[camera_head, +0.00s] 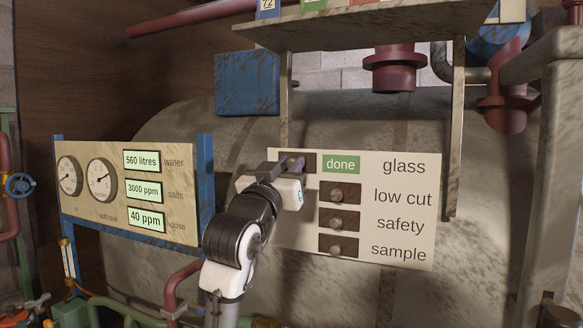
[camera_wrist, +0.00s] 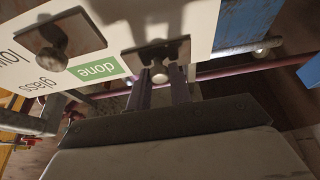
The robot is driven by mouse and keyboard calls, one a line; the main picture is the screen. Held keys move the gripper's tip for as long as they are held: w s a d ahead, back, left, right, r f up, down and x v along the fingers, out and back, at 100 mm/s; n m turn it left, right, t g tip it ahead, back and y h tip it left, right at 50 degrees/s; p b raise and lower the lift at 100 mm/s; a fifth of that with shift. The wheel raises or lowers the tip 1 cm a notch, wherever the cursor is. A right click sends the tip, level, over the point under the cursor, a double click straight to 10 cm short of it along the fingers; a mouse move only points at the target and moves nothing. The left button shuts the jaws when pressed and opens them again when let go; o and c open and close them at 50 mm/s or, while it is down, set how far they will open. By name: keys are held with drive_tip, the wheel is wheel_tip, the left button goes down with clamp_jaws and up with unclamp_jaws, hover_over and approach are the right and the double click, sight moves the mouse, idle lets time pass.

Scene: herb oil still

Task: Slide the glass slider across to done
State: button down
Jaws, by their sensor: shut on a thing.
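The glass slider (camera_head: 311,160) is a dark plate with a pale round knob, in the top row of the white panel (camera_head: 297,230). It stands left of the green "done" label (camera_head: 341,165), which is fully uncovered. My gripper (camera_head: 291,163) is at this plate, hiding part of it and its knob in the head view. In the wrist view the plate (camera_wrist: 141,54) shows beside the "done" label (camera_wrist: 97,71), and my gripper (camera_wrist: 160,82) is shut on the knob, with one finger on each side.
Below are the low cut slider (camera_head: 348,187), safety slider (camera_head: 348,219) and sample slider (camera_head: 348,250), all right of the glass plate. A gauge panel (camera_head: 140,215) with blue posts stands left. A shelf (camera_head: 390,30) with a bracket overhangs the white panel.

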drive_tip(key=shift+a, duration=0.2)
drive_tip(key=c, duration=1.3)
unclamp_jaws()
drive_tip(key=shift+a, duration=0.1)
drive_tip(key=shift+o, duration=0.2)
drive_tip(key=shift+s+f, duration=0.25)
drive_tip(key=shift+s, duration=0.05)
drive_tip(key=b+v, duration=0.5)
drive_tip(key=v, duration=0.8)
drive_tip(key=shift+b, duration=0.35)
drive_tip(key=shift+r, duration=0.1)
